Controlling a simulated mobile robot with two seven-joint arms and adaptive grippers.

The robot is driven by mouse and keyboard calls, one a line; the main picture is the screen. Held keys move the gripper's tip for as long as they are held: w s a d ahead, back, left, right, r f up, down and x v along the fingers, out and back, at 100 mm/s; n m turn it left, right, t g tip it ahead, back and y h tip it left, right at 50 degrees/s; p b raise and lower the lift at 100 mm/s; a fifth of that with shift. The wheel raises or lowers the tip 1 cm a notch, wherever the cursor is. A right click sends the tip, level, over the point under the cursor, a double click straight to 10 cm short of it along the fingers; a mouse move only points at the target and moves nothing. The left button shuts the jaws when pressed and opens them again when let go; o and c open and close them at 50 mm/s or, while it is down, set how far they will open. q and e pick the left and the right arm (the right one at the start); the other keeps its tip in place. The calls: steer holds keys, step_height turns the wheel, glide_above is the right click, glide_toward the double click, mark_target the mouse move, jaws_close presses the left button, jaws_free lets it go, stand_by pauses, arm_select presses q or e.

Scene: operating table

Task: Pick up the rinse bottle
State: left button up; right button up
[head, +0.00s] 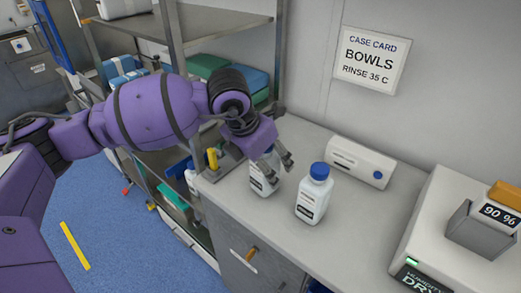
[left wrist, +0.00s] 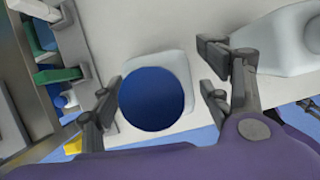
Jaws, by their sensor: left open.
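Two white bottles with dark-and-white labels stand upright on the counter. The small label print is too fine to read, so I cannot tell which is the rinse bottle. The left bottle (head: 262,184) is under my left gripper (head: 272,168), which hides its cap in the head view. The right bottle (head: 313,197) has a blue cap and stands clear, a short way to the right. In the left wrist view, a blue-capped bottle (left wrist: 156,97) lies between the open fingers of my left gripper (left wrist: 158,92), and part of another white bottle (left wrist: 285,42) shows at right. My right gripper is out of view.
A white box with a blue knob (head: 358,162) stands behind the bottles against the wall. A white device (head: 440,225) with a "90 %" display fills the counter's right. A metal shelf rack (head: 176,40) stands at the left. A wall sign (head: 370,58) reads "BOWLS RINSE 35 C".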

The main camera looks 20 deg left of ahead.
arm_select(q)
steer(key=shift+c, duration=0.2)
steer(key=c, duration=1.7)
steer(key=shift+r, duration=0.1)
steer(key=shift+c, duration=0.2)
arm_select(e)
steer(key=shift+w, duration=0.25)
arm_select(q)
steer(key=shift+w+r, duration=0.1)
steer(key=shift+r, duration=0.05)
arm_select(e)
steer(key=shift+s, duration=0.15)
